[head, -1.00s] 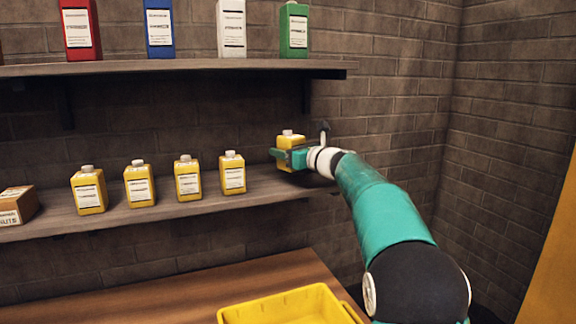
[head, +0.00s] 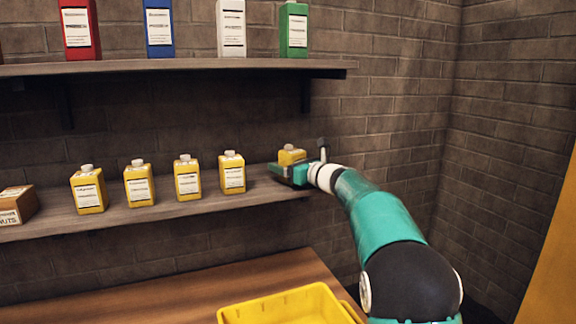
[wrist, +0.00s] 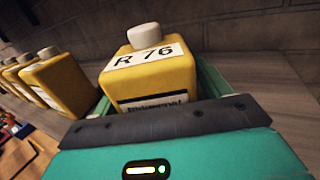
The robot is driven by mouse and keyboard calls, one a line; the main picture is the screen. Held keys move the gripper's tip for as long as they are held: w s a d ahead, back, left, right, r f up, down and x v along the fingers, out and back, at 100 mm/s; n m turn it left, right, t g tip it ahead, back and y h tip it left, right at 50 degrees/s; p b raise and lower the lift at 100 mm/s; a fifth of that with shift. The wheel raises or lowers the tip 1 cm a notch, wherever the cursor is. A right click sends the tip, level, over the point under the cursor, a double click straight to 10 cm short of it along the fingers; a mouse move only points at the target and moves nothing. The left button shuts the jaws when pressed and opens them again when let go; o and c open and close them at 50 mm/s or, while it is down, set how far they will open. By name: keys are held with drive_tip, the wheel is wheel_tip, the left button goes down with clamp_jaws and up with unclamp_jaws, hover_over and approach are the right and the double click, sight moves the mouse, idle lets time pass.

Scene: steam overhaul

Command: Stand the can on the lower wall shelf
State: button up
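The can (head: 291,157) is a yellow square-shouldered container with a pale cap, at the right end of the lower wall shelf (head: 150,215). In the wrist view the can (wrist: 150,80) is upright, with a label reading "R 76". My gripper (head: 290,174) is around its lower body, with green fingers at both sides, and appears shut on it. The can's base is hidden by my gripper, so I cannot tell whether it touches the shelf.
Several similar yellow cans (head: 232,174) stand in a row left of my gripper. A cardboard box (head: 17,206) sits at the shelf's left. The upper shelf (head: 180,66) with coloured containers (head: 293,30) is overhead. A yellow bin (head: 285,306) is on the bench below.

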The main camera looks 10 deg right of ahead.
drive_tip(key=shift+s+d+r, duration=0.1)
drive_tip(key=shift+d+r, duration=0.05)
drive_tip(key=v, duration=1.1)
drive_tip(key=shift+s, duration=0.3)
drive_tip(key=shift+d, duration=0.1)
